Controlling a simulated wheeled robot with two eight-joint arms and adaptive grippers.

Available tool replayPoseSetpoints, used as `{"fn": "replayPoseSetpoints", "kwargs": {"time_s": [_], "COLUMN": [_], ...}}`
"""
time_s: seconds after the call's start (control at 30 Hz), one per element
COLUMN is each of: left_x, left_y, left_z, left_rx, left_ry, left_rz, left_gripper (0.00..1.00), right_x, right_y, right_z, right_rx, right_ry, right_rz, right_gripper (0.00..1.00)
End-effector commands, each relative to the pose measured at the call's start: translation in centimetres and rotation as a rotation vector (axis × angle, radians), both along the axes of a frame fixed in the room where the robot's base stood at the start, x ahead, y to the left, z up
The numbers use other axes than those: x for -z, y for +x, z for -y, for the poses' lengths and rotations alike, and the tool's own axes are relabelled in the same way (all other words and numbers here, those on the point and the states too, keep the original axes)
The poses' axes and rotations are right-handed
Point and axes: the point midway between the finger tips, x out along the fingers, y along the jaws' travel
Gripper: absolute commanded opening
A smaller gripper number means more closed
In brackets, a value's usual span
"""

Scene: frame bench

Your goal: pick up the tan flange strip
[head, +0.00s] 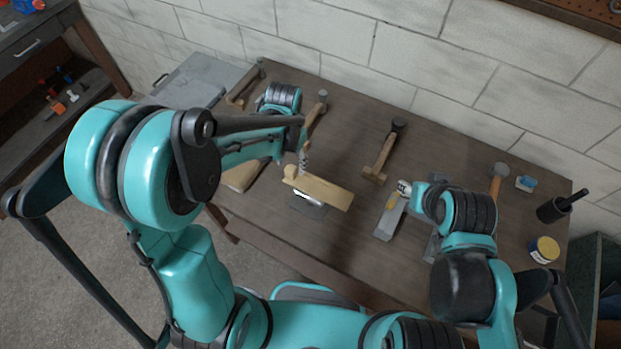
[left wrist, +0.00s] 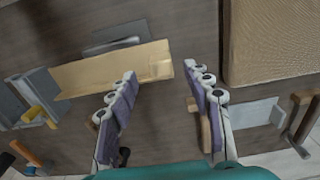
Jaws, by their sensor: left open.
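The tan flange strip (head: 322,191) is a flat, light wooden-looking bar near the front middle of the bench. It lies over a grey metal piece (head: 309,199). In the left wrist view, the strip (left wrist: 95,73) runs from the left, its right end between my left gripper's fingers (left wrist: 160,76). The fingers are open and do not grip it; whether one touches it I cannot tell. In the head view, my left gripper (head: 303,165) is at the strip's left end, partly hidden by my arm. My right gripper (head: 404,187) is right of the strip, its fingers unclear.
A tan block (head: 240,176) lies left of the strip. Right of it is a grey piece with a yellow part (head: 389,218). Hammers, one mid-bench (head: 382,156), lie behind. A dark cup (head: 552,210) and yellow tin (head: 544,249) stand at the right. Bare bench lies between.

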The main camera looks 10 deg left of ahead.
Motion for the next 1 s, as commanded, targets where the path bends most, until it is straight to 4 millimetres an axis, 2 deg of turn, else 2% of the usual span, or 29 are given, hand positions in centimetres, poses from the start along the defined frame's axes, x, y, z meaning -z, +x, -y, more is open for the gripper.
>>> {"fn": "replayPoseSetpoints", "kwargs": {"time_s": [0.2, 0.3, 0.57, 0.77, 1.0], "left_x": [3.5, 4.4, 4.6, 4.6, 4.5], "left_y": [0.0, 0.0, -0.1, 0.0, -0.1], "left_z": [-0.1, -0.1, -0.1, -0.1, -0.1], "left_rx": [-0.001, -0.001, -0.001, -0.001, -0.001], "left_ry": [0.000, 0.000, 0.000, 0.000, 0.000], "left_rz": [0.001, 0.001, 0.001, 0.001, 0.001], "left_gripper": [0.50, 0.50, 0.50, 0.00, 0.00], "right_x": [0.6, 0.7, 0.7, 0.7, 0.7], "right_y": [0.0, 0.0, 0.0, 0.0, 0.0], "right_z": [0.0, 0.0, 0.0, 0.0, 0.0], "right_rx": [0.000, 0.000, 0.000, 0.000, 0.000], "right_ry": [0.000, 0.000, 0.000, 0.000, 0.000], "right_rz": [0.000, 0.000, 0.000, 0.000, 0.000], "right_gripper": [0.40, 0.40, 0.40, 0.40, 0.40]}}
